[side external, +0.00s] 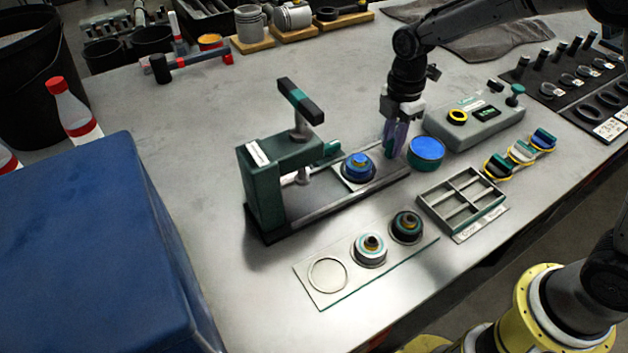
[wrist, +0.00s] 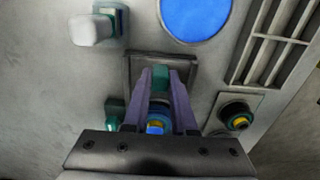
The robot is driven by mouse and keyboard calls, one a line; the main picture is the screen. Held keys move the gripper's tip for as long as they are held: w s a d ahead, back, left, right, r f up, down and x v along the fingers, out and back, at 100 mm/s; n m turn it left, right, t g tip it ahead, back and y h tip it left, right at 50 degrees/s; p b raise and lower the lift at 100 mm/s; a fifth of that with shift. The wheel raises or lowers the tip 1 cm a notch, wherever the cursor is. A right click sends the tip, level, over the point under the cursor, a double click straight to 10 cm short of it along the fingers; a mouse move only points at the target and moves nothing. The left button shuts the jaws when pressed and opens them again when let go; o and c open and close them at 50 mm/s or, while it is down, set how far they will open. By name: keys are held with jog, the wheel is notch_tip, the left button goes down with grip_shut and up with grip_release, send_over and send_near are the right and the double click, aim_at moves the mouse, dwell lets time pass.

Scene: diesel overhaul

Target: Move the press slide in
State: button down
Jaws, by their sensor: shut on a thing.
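The green press (side external: 268,185) stands on a dark base rail at the middle of the bench, with a black-topped handle above it. The press slide (side external: 352,184) is a flat plate on the rail, drawn out to the right of the press body. A blue round part with a yellow centre (side external: 359,166) sits on it; this part also shows in the wrist view (wrist: 156,127). My gripper (side external: 391,150) points down at the slide's outer end. In the wrist view its purple fingers (wrist: 162,80) are shut on a teal handle (wrist: 160,76), partly hidden between them.
A blue-topped round tin (side external: 427,152) stands close right of my gripper. Behind it is a grey control box (side external: 474,122). A divided tray (side external: 462,200) lies in front to the right. A plate with two round parts (side external: 340,278) lies in front of the press.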

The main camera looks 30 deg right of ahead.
aim_at(357, 159)
jog(key=shift+a, duration=0.1)
jog(key=shift+a, duration=2.25)
jog(key=shift+a, duration=2.25)
jog(key=shift+a+r, duration=0.1)
jog(key=shift+a, duration=1.7)
jog(key=c, duration=1.2)
grip_release()
jog(key=shift+a, duration=0.1)
jog(key=o, duration=0.4)
jog(key=shift+o, duration=0.2)
